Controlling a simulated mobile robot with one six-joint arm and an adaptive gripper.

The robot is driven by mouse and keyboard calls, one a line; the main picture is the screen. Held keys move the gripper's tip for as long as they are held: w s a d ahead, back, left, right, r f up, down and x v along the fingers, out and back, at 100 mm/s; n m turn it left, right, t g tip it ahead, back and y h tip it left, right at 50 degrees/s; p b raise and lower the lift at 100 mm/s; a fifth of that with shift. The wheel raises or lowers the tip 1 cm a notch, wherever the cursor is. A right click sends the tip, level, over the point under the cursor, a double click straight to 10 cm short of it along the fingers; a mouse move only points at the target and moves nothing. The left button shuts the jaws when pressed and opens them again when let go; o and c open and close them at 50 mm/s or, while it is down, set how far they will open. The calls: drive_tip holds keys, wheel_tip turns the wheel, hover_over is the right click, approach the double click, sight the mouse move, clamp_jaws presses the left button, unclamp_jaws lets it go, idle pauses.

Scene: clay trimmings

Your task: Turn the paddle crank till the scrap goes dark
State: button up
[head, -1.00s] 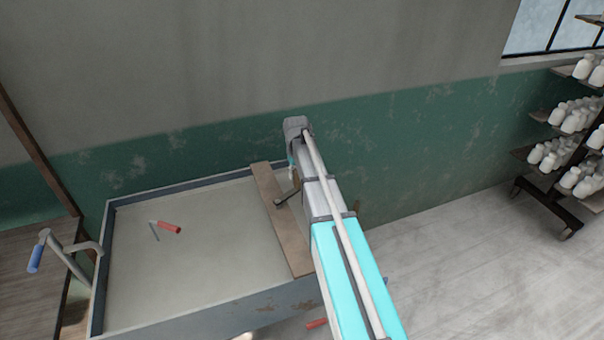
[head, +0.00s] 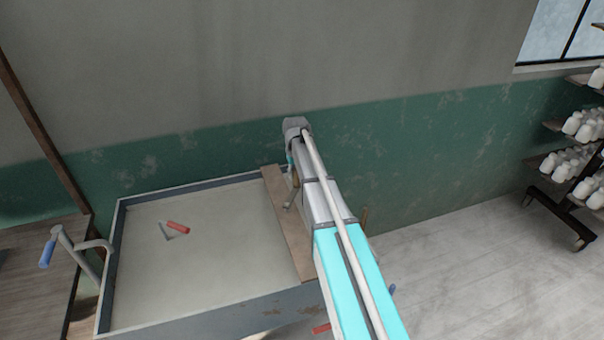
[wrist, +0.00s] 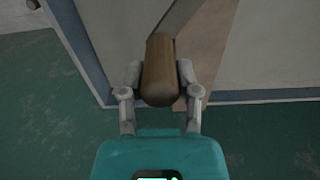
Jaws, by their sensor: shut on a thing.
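The paddle crank's wooden handle (wrist: 160,62) is between the fingers of my gripper (wrist: 159,75) in the wrist view, and my gripper is shut on it. In the head view the crank's dark metal arm (head: 289,198) slants over a brown board (head: 284,215) laid across the right side of a grey trough. My arm covers most of the handle and fingers there. The scrap (head: 200,270) fills the trough as a flat, pale grey-beige surface. The paddle itself is not visible.
A red-handled tool (head: 178,228) lies on the scrap. A bent metal lever with a blue grip (head: 47,253) stands left of the trough (head: 230,307). A green-painted wall (head: 440,150) rises behind. A rack of white bottles (head: 580,165) stands right; the floor between is largely clear.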

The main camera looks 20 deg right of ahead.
drive_tip(key=shift+w+a, duration=0.45)
drive_tip(key=shift+a, duration=0.3)
drive_tip(key=shift+w+a, duration=0.4)
drive_tip(key=shift+a, duration=0.3)
drive_tip(key=shift+a, duration=0.1)
drive_tip(key=shift+w+a, duration=0.15)
drive_tip(key=shift+a, duration=1.7)
drive_tip(key=shift+a, duration=0.1)
drive_tip(key=shift+s+a, duration=0.3)
drive_tip(key=shift+a, duration=0.6)
drive_tip(key=shift+s+a, duration=0.25)
drive_tip(key=shift+a, duration=0.65)
